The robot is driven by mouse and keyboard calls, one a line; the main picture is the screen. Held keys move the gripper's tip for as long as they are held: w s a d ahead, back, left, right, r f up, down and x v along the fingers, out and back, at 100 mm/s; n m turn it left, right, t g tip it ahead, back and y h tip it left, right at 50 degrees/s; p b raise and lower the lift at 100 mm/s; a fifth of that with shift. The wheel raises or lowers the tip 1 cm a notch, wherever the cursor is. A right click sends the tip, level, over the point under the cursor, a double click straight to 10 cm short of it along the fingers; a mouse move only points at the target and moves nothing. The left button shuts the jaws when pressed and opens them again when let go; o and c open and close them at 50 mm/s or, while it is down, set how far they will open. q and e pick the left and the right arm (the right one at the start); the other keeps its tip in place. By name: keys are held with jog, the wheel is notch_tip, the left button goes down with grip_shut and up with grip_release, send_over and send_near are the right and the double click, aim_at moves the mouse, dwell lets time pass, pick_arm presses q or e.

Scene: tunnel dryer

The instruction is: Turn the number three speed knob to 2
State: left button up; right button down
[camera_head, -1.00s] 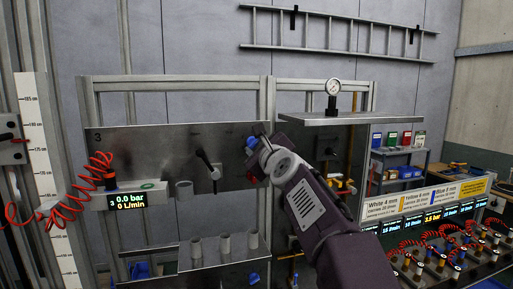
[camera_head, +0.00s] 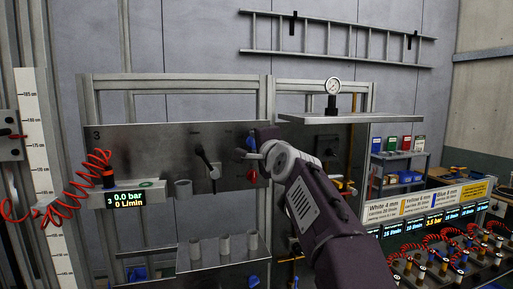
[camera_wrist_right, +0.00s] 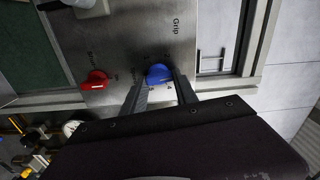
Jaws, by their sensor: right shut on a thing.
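A blue knob (camera_wrist_right: 158,74) is on the metal panel (camera_wrist_right: 120,45), with the word "Grip" printed near it and small marks around it. My right gripper (camera_wrist_right: 159,84) is shut on it, one finger on each side. In the head view my right gripper (camera_head: 246,154) is at the right part of the panel marked 3, and a bit of the blue knob (camera_head: 251,141) shows above it. A red knob (camera_wrist_right: 95,80) is beside the blue one; in the head view it is just below my gripper (camera_head: 251,176). My left gripper is not in view.
A black lever (camera_head: 206,160) stands left of my gripper on the panel. A display (camera_head: 126,199) reads 0.0 bar and 0 L/min, with a red coiled hose (camera_head: 72,196) beside it. A metal shelf (camera_head: 335,118) with a gauge juts out at upper right.

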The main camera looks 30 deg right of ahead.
jog(key=shift+a+r+n+b, duration=0.1)
jog(key=shift+n+b, duration=0.6)
jog(key=shift+n, duration=1.8)
jog(key=shift+a+r+n+b, duration=0.1)
jog(key=shift+n+b, duration=0.6)
jog(key=shift+n, duration=2.1)
jog(key=c, duration=1.1)
grip_release()
jog(key=shift+r, duration=0.1)
jog(key=shift+o, duration=0.8)
jog(key=shift+d, duration=0.1)
jog(key=b+v, duration=0.4)
jog(key=v, duration=0.5)
